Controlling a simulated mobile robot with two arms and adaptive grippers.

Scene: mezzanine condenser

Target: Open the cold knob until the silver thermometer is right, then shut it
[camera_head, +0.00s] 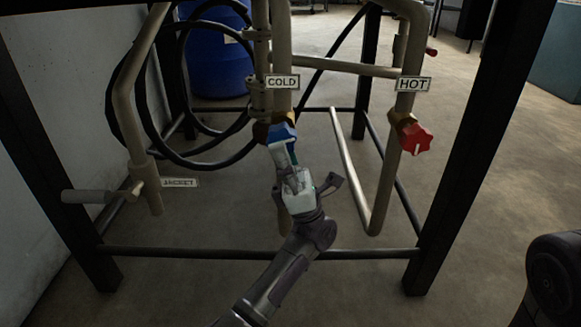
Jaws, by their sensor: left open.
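The cold knob (281,134) is blue and sits on a brass valve on the pipe under the COLD sign (283,82). My left gripper (288,158) reaches up from below, open, with its fingers just under and in front of the blue knob. It overlaps the knob's lower edge, and I cannot tell whether it touches it. No silver thermometer can be made out in this view. My right gripper is not in view.
A red knob (415,138) is on the pipe under the HOT sign (412,84). A lever handle (88,196) sticks out at left by the JACKET sign (180,182). Dark frame legs and a low crossbar (190,253) surround the pipes. A blue drum (216,55) stands behind.

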